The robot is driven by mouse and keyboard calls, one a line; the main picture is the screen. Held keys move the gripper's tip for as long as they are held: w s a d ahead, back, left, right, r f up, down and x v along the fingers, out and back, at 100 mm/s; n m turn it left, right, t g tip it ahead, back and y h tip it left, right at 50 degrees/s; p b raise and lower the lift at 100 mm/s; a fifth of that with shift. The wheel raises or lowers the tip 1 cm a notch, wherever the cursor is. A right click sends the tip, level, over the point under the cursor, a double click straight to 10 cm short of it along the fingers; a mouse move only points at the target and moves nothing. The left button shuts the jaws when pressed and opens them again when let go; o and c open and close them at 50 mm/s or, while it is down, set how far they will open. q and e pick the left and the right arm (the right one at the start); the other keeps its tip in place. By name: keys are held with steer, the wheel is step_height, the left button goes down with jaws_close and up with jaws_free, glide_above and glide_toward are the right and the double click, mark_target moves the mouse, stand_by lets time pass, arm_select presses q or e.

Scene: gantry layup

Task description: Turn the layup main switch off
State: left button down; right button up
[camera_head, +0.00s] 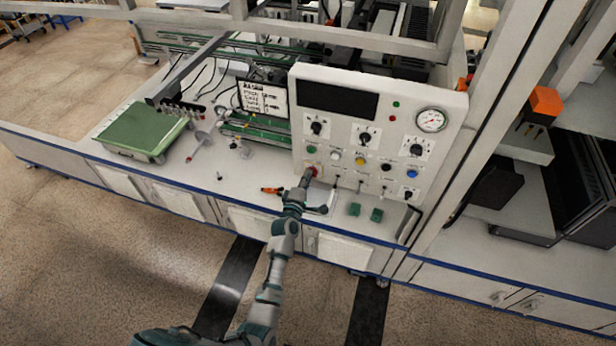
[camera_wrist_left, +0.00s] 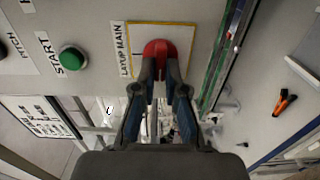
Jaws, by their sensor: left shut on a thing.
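In the head view the switch (camera_head: 311,169) shows at the lower left of the white control panel (camera_head: 345,110). My left gripper (camera_wrist_left: 160,88) is shut on the red knob, with a finger on each side of it. In the head view my left gripper (camera_head: 305,182) reaches up to the panel from below. The knob's exact angle is partly hidden by the fingers. My right gripper is not in view.
A green START button (camera_wrist_left: 72,58) is beside the switch. Other knobs, coloured buttons and a gauge (camera_head: 431,120) fill the panel. An orange-handled tool (camera_head: 271,190) and green blocks (camera_head: 354,209) lie on the bench. A green-topped tray (camera_head: 143,130) stands at left.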

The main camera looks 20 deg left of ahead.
arm_select(q)
steer(key=shift+s+f, duration=0.1)
steer(key=shift+f, duration=0.25)
steer(key=c, duration=1.5)
jaws_free()
steer(key=shift+a, duration=0.1)
steer(key=shift+o, duration=1.4)
steer(key=shift+a+r, duration=0.1)
steer(key=shift+r, duration=0.05)
steer(key=s, duration=1.2)
steer(key=shift+a, duration=0.2)
